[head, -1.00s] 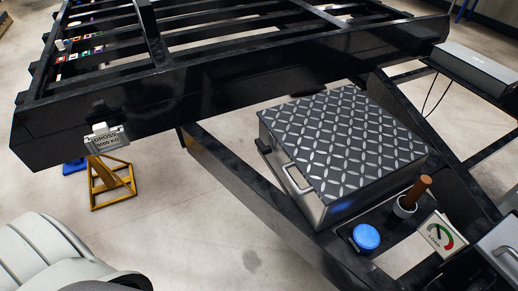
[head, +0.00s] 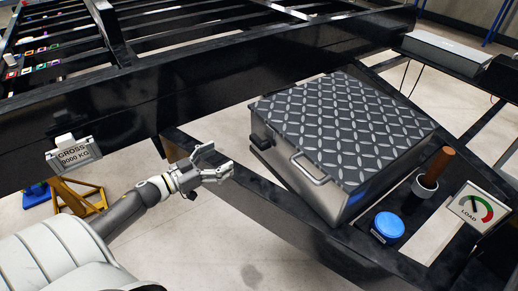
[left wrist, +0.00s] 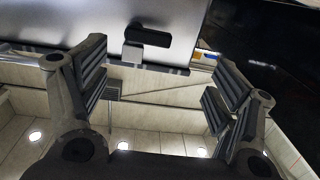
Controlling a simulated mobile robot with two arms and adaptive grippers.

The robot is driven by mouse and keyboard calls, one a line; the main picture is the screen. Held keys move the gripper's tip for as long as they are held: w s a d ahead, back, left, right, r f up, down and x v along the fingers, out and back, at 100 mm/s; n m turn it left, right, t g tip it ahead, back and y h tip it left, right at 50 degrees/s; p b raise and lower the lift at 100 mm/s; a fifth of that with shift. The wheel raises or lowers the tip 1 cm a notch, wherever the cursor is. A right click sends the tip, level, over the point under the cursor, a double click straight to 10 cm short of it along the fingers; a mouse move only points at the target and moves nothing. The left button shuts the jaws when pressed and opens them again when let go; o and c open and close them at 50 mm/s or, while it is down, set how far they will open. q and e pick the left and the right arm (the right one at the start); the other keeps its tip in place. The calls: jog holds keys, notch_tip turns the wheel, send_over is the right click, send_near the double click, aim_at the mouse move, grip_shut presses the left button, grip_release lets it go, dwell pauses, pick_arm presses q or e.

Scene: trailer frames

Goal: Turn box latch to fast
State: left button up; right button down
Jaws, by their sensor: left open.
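The metal box (head: 345,125) with a dark diamond-plate lid sits on the black trailer frame. Its latch (head: 261,141) is a small black piece on the box's left side, left of the handle (head: 309,167). In the left wrist view the black latch (left wrist: 148,39) lies across the metal side at the top, with a small grey block (left wrist: 119,52) below it. My left gripper (head: 228,163) is open and empty, to the left of the box and apart from it. Its two ribbed fingers (left wrist: 160,84) frame the space below the latch. My right gripper is out of view.
A blue button (head: 388,226), a brown-handled lever (head: 437,166) and a load gauge (head: 480,207) stand right of the box. A frame beam (head: 200,90) runs behind my gripper. A sign (head: 73,156) hangs on it above a yellow stand (head: 80,197).

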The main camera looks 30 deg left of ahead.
aim_at(255, 141)
pick_arm(q)
jog(key=shift+m+h, duration=0.3)
jog(key=shift+h, duration=0.2)
jog(key=shift+d+r+p+x, duration=0.1)
jog(key=shift+d+r+x, duration=0.1)
jog(key=shift+x, duration=1.7)
jog(key=shift+d+r+p+x, duration=0.1)
jog(key=shift+r+x, duration=0.15)
jog(key=shift+x, duration=1.7)
jog(key=shift+d+r+p+x, duration=0.1)
jog(key=shift+r+x, duration=0.1)
jog(key=shift+x, duration=1.7)
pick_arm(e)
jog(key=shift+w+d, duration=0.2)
pick_arm(q)
jog(key=shift+s, duration=0.2)
jog(key=c, duration=0.9)
jog(key=shift+r, duration=0.1)
jog(key=shift+c, duration=0.2)
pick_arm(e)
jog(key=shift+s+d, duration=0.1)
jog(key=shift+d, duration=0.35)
